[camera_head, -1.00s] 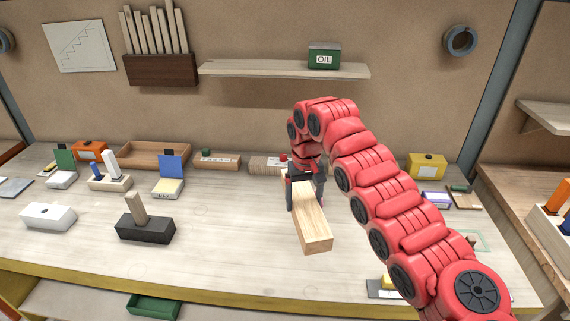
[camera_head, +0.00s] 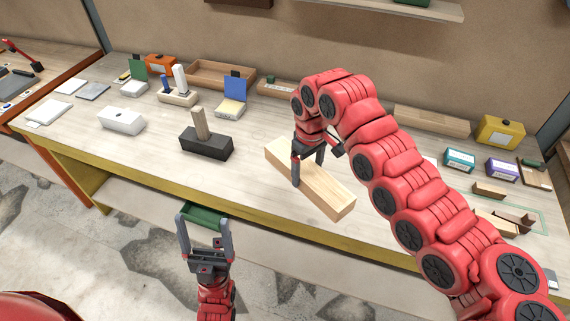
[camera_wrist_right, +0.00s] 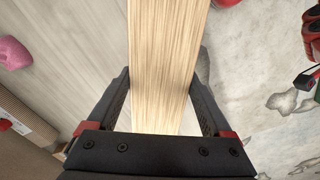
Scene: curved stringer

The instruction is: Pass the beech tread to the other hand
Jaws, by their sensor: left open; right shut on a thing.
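The beech tread (camera_head: 325,193) is a long pale wooden block, held at a slant over the front part of the bench top. My right gripper (camera_head: 308,180) is shut on it near its middle, with one finger on each side. In the right wrist view the tread (camera_wrist_right: 165,60) runs between the two dark fingers (camera_wrist_right: 165,105) and out of the top of the picture. My left gripper (camera_head: 206,232) is open and empty, pointing up in front of the bench, to the left of and lower in the picture than the tread. The two are well apart.
A black block with a wooden peg (camera_head: 206,146) stands on the bench left of the tread. A white block (camera_head: 121,120) is further left. A green bin (camera_head: 203,217) sits on the lower shelf behind my left gripper. The bench's yellow front edge (camera_head: 150,178) is close by.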

